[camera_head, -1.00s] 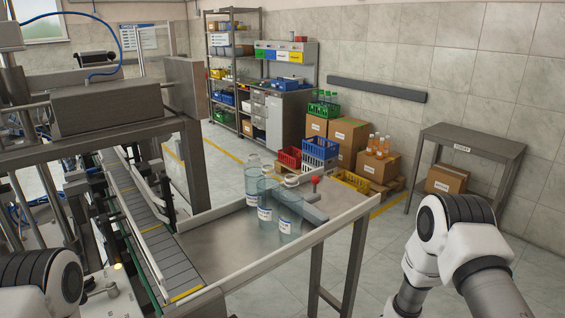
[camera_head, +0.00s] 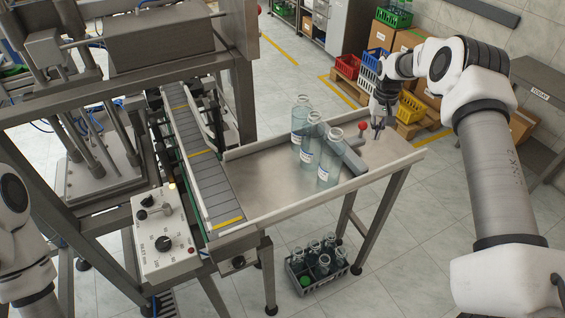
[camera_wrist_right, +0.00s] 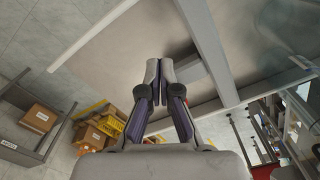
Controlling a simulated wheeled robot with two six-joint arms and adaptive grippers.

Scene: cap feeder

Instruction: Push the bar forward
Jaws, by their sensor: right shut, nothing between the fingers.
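The grey bar (camera_head: 350,158) lies on the steel table (camera_head: 262,185), just right of three clear bottles with white labels (camera_head: 329,160). A red knob (camera_head: 362,127) stands at its right side. My right gripper (camera_head: 378,136) is shut and empty, fingers pointing down, close to the right of the knob and bar. In the right wrist view its closed fingertips (camera_wrist_right: 159,62) are over the table, beside the bar (camera_wrist_right: 207,45); I cannot tell if they touch. My left gripper is out of view; only part of the left arm shows at the left edge.
A slatted conveyor (camera_head: 196,150) runs along the table's left side, with a control box (camera_head: 163,238) beside it. Low rails edge the table. A crate of bottles (camera_head: 316,265) stands on the floor below. Crates and boxes (camera_head: 410,105) lie behind my right gripper.

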